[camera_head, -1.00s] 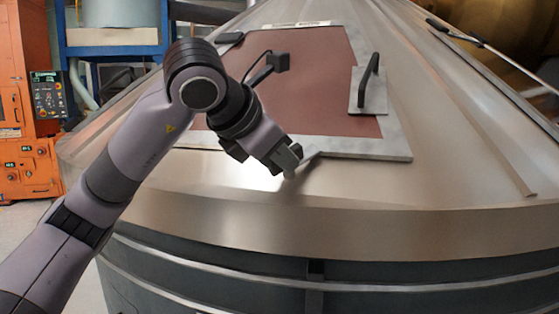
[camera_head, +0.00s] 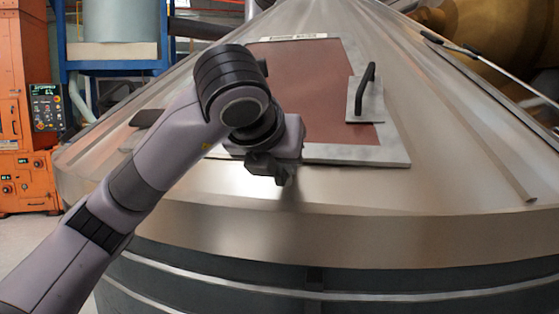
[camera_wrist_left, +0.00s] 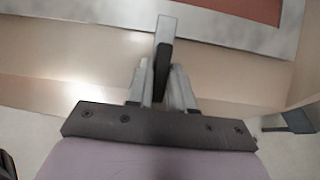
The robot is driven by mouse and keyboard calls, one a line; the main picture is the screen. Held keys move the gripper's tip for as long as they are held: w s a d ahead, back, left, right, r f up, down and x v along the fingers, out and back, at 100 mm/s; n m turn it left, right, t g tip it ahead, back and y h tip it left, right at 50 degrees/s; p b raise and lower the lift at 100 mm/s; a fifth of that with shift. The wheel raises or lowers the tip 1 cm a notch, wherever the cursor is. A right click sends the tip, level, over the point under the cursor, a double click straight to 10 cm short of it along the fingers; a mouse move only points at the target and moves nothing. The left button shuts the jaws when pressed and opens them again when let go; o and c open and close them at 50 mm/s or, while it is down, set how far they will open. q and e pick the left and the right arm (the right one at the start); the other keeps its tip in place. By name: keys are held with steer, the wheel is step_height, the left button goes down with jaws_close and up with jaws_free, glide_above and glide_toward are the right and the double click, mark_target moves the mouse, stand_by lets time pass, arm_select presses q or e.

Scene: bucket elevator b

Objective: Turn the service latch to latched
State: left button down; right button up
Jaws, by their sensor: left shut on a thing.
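The service latch appears to be the light grey bar with a dark side (camera_wrist_left: 165,40) in the left wrist view. It sticks out from between the fingers of my left gripper (camera_wrist_left: 163,90), pointing toward the hatch frame. In the head view my left gripper (camera_head: 277,174) is at the lower edge of the hatch plate, shut on the latch; the wrist and fingers hide most of the latch there. The hatch (camera_head: 310,85) has a red-brown panel in a grey frame on the sloping metal cone. My right gripper is not in view.
A black handle on a grey plate (camera_head: 378,100) stands at the hatch's right side. A dark flat piece (camera_head: 146,117) shows left of my arm. An orange cabinet with a control panel (camera_head: 45,105) stands at the far left. The cone (camera_head: 420,185) is clear at lower right.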

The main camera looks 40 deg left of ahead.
arm_select(q)
steer(key=shift+n, duration=0.3)
steer(key=c, duration=1.1)
jaws_free()
steer(key=shift+s+r, duration=0.1)
steer(key=shift+s+d+r, duration=0.2)
steer(key=shift+s+r, duration=0.2)
steer(key=shift+p+v, duration=1)
steer(key=shift+v, duration=1.85)
steer(key=shift+s+f, duration=0.1)
